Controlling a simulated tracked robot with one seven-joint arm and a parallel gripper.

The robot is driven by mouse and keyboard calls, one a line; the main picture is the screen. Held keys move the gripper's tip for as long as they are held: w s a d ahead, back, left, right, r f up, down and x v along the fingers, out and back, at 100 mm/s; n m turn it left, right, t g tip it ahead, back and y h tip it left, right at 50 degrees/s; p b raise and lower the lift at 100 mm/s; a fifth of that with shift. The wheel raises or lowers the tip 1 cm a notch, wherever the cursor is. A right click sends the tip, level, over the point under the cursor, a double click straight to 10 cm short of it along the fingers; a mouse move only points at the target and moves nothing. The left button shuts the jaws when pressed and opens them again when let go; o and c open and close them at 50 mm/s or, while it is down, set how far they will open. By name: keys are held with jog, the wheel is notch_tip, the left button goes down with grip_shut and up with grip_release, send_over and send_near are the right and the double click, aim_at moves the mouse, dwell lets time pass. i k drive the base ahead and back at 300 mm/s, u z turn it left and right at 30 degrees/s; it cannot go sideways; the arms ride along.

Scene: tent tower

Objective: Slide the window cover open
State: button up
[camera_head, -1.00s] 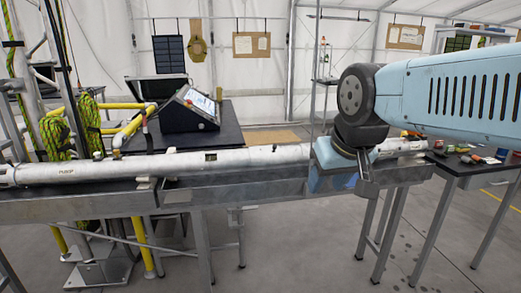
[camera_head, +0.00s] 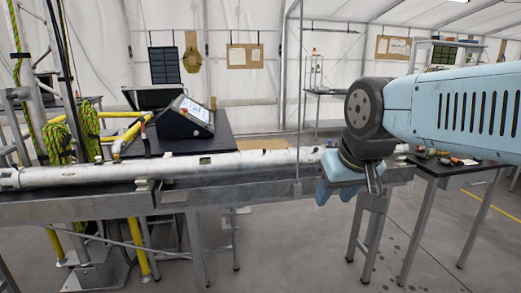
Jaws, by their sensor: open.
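A long silver pipe (camera_head: 110,173) lies along a grey metal beam, with a label near its left end. A small dark opening (camera_head: 205,161) shows in the pipe's upper side, left of the middle. I cannot make out a separate window cover with certainty. My gripper (camera_head: 335,188) is at the right part of the pipe, on the near side, pointing down and away from the dark opening. Its light-blue fingers are open and I see nothing held between them. My wrist hides part of the pipe's right end.
A control box with a screen (camera_head: 187,117) stands on a black table behind the pipe. Green rope coils (camera_head: 88,130) and yellow tubes are at the left. A thin upright rod (camera_head: 299,90) crosses the view left of my gripper. A table with small items (camera_head: 450,170) stands at the right.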

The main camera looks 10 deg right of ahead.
aim_at(257, 158)
jog(key=z, duration=0.05)
jog(key=i, duration=0.9)
jog(key=u, duration=0.05)
